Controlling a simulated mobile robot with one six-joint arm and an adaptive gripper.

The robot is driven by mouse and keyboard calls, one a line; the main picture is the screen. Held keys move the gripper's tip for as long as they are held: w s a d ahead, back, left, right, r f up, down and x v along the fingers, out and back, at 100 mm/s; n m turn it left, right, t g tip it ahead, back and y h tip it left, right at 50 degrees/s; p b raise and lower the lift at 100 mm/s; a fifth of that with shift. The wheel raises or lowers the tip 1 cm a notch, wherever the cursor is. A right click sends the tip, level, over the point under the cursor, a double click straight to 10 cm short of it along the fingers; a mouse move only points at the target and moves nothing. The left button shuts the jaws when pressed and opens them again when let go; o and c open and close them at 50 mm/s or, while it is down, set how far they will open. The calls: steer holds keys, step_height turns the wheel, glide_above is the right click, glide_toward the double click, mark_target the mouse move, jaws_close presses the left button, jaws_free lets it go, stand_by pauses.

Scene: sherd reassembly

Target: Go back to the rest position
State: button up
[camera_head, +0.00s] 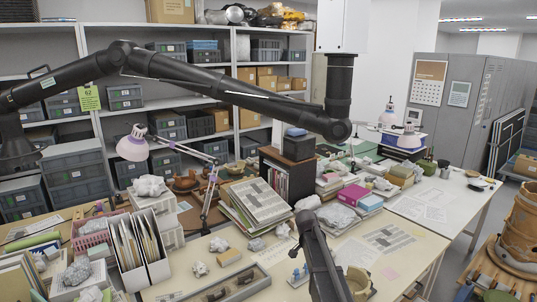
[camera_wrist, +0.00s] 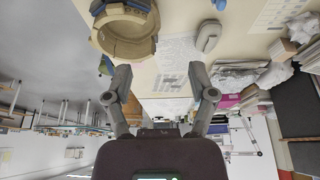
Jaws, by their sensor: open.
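My gripper (camera_wrist: 160,82) shows in the wrist view with its two grey fingers spread apart and nothing between them. A tan, hollow round pottery vessel (camera_wrist: 125,48) lies beyond the left finger, apart from it. In the head view part of the vessel (camera_head: 359,283) shows at the bottom edge, behind a dark grey upright part; I cannot tell whether that part is my gripper. My black arm stretches across the head view from the left to the upper middle, above the table.
The worktable (camera_head: 420,245) is crowded with books (camera_head: 255,205), lamps (camera_head: 133,146), a file holder (camera_head: 137,250) and a long grey tray (camera_head: 225,288). Shelves (camera_head: 150,105) stand behind it. A wooden barrel (camera_head: 522,228) is at the right. Open air surrounds the raised arm.

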steer(key=s+f+n+g+y, duration=0.1)
steer(key=s+n+g+y, duration=0.15)
steer(key=s+n, duration=1.65)
steer(key=s+f+m+b, duration=0.4)
steer(key=s+f+b, duration=0.1)
steer(key=f+b, duration=0.6)
steer(key=s+f+m+b, duration=0.4)
steer(key=s+f+b, duration=0.2)
steer(key=f+b, duration=0.5)
step_height(320, 180, up, 13)
steer(key=p, duration=1.3)
steer(key=shift+w+a+r+y, duration=0.2)
steer(key=shift+a+y, duration=0.2)
steer(key=shift+y, duration=0.05)
steer(key=shift+d, duration=0.1)
